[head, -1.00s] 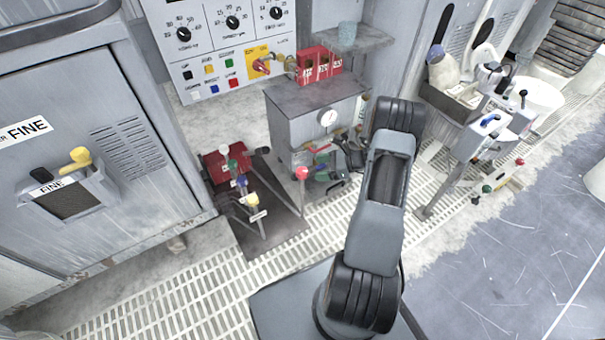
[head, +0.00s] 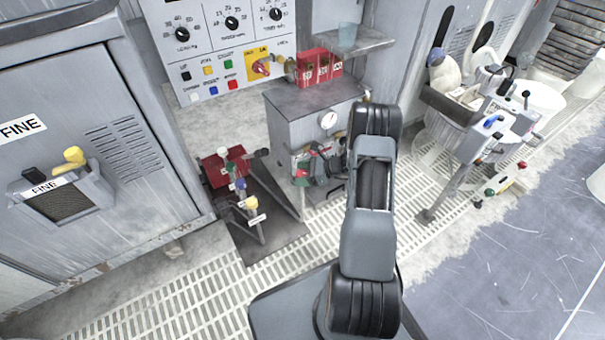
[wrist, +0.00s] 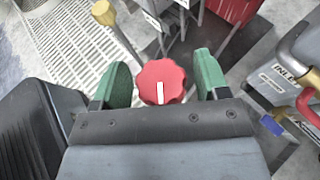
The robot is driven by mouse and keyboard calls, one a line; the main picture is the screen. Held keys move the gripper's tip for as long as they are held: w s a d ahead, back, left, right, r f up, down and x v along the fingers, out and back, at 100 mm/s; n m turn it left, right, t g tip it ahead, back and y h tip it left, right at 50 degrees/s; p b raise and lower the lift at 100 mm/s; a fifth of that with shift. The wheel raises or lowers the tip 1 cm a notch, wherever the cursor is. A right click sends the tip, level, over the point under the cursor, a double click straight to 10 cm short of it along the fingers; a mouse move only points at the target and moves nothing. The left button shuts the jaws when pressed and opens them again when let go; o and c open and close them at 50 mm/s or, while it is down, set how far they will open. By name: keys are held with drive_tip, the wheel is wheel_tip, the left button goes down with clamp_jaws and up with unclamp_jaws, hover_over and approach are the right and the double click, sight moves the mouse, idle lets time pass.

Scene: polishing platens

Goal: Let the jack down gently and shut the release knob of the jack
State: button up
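A red scalloped knob (wrist: 160,82) with a white mark sits between my gripper's fingers in the wrist view. My gripper (wrist: 162,68) has two green fingers, one on each side of the knob, with a visible gap to both. What the knob is mounted on is hidden beneath it. In the head view, my gripper (head: 315,166) is low in front of the grey cabinet, partly hidden by my arm. A low red unit (head: 222,168), perhaps the jack, is left of it on a dark plate. I cannot tell whether the jack is raised.
Levers with coloured knobs, such as the yellow one (head: 251,202), stand left of my gripper. The grey cabinet (head: 295,118) with a gauge is behind it. In the wrist view, a labelled grey box (wrist: 290,82) with a curved handle is at the right. Floor grating (head: 190,305) lies in front.

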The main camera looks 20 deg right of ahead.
drive_tip(key=c, duration=0.8)
drive_tip(key=shift+r+m+t, duration=0.1)
drive_tip(key=shift+m+t, duration=0.3)
drive_tip(key=shift+m+t+h+p, duration=0.35)
drive_tip(key=shift+m+t+h, duration=0.15)
drive_tip(key=shift+m+h, duration=0.15)
drive_tip(key=shift+m+t+h, duration=1)
drive_tip(key=shift+m+h, duration=0.25)
drive_tip(key=m+t+h+b, duration=0.1)
drive_tip(key=m+h, duration=0.1)
drive_tip(key=m+t+h, duration=0.1)
drive_tip(key=shift+f+m+h+b, duration=0.2)
drive_tip(key=shift+m+h+b, duration=0.2)
drive_tip(key=shift+r+m+t+h+b, duration=0.1)
drive_tip(key=shift+m+t+h+b, duration=0.25)
drive_tip(key=shift+m+h, duration=0.65)
drive_tip(key=shift+h, duration=0.3)
